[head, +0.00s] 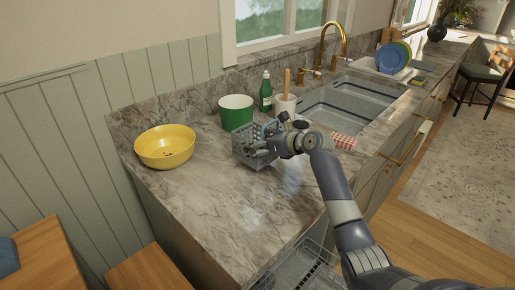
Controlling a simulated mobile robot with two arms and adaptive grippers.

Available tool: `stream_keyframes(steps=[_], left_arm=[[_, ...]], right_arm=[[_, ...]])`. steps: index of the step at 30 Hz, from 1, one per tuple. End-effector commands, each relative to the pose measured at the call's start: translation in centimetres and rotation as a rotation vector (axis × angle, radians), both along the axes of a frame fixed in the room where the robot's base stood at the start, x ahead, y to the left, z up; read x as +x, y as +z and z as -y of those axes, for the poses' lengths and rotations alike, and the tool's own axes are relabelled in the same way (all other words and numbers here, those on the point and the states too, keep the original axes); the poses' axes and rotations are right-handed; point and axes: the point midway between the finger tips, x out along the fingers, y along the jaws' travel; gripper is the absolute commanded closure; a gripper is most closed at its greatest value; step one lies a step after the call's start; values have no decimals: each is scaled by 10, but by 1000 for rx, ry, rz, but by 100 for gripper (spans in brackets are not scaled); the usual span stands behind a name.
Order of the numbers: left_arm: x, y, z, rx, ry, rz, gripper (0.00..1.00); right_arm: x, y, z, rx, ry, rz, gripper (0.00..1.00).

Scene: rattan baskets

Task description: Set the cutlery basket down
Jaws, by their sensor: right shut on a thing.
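The cutlery basket (247,157) is a grey-blue openwork basket in the middle of the head view, at the marble counter (205,210). Some dark pieces show inside it, too small to make out. My right gripper (271,136) reaches in from the lower right and is shut on the basket at its right side. The gripper and wrist hide part of the basket. I cannot tell whether its bottom touches the counter. My left gripper is not in view.
A yellow bowl (165,150) stands to the left, and a green pot (236,110) is close behind the basket. A green bottle (266,92), a white crock (286,105), a checked cloth (343,141) and the sink (345,105) are nearby. The counter's front left is clear.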

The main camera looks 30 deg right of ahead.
Motion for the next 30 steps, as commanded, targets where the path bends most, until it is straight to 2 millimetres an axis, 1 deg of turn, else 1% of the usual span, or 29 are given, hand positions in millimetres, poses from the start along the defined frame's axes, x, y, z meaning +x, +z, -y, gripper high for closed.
stream_keyframes(steps=[1, 2, 4, 21, 25, 30], left_arm=[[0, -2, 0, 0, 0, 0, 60], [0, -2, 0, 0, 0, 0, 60], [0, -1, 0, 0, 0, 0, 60], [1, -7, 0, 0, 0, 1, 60], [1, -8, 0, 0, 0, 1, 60], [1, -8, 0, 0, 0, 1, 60]], right_arm=[[1, 13, 0, 0, 0, 10, 49], [-4, 8, -3, -1, 2, 2, 49], [-14, 8, -7, -1, 2, 2, 49], [-111, 19, -53, 0, 0, 3, 49], [-127, 21, -60, 1, 0, 4, 49], [-140, 23, -66, 0, -1, 3, 49]])
